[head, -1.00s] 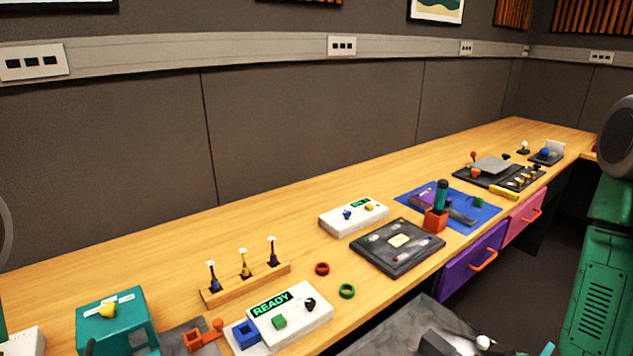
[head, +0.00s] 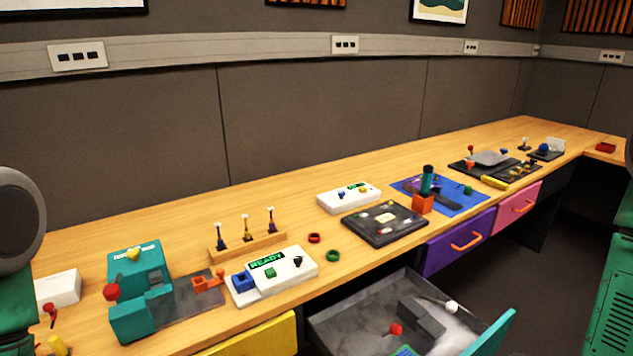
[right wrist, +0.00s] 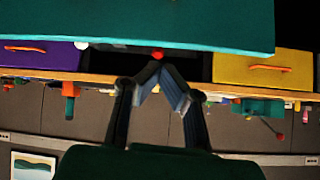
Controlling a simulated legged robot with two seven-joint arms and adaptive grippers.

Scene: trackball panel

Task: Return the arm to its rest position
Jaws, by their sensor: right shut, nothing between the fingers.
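My right gripper (right wrist: 160,66) shows in the right wrist view, its two dark fingers meeting at the tips, shut and empty. It points toward the desk front, which appears upside down there. A teal drawer front (right wrist: 140,20) crosses the top of that view. A red spot (right wrist: 157,54) shows just past the fingertips; I cannot tell whether they touch it. In the head view, neither gripper shows; only green and grey parts of my arms stand at the left and right edges. The trackball panel (head: 553,158), dark with a blue ball (head: 543,148), lies at the desk's far right end.
An open drawer (head: 345,325) juts out below the desk, holding grey blocks, a red ball and a white ball. Purple (head: 445,255) and pink (head: 503,213) drawers are shut. Boxes, pegs and panels crowd the desk (head: 170,235). Floor at right is clear.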

